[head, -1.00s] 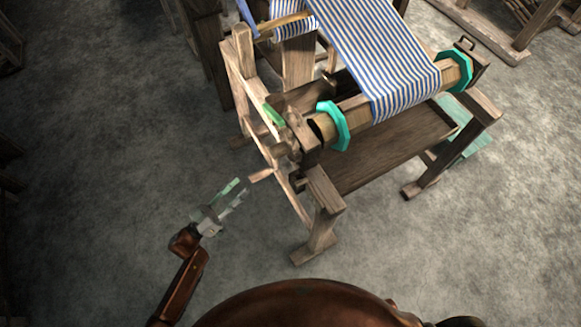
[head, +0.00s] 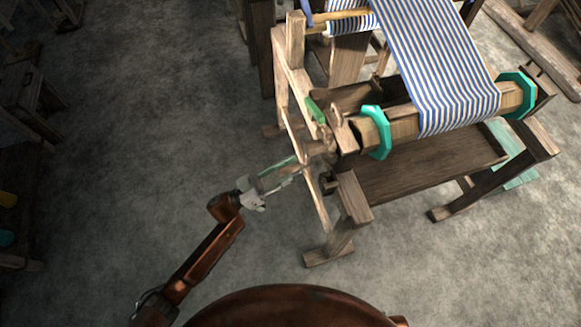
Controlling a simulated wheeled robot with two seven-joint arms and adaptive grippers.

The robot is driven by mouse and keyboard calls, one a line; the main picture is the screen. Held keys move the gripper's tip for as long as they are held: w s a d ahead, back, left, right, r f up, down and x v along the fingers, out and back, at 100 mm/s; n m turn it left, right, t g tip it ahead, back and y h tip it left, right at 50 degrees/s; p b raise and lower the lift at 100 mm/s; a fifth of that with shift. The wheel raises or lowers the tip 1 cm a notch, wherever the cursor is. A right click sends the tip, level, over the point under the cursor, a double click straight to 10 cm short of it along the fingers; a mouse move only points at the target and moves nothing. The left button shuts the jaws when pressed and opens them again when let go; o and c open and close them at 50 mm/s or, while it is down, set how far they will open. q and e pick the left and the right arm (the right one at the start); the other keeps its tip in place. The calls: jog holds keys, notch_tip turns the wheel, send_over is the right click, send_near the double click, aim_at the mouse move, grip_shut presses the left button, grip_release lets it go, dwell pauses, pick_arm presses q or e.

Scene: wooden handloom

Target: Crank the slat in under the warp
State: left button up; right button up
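The blue-and-white striped warp (head: 440,65) runs down onto a wooden beam (head: 403,124) between two teal octagonal end discs (head: 376,132). The crank's wooden handle (head: 308,165) sticks out from the left end of the loom, partly hidden by my fingers. My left gripper (head: 292,169) is at this handle, its two pale fingers apart, one on each side of it. Whether they touch it I cannot tell. I cannot make out a separate slat at the warp. My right gripper is not in view.
The wooden loom frame (head: 345,215) stands just right of my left gripper, its legs on the floor. A green piece (head: 315,109) sits on its left side. A teal panel (head: 516,171) is low at the right.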

pick_arm(q)
jog(key=shift+c, duration=0.2)
grip_shut()
dwell(0.4)
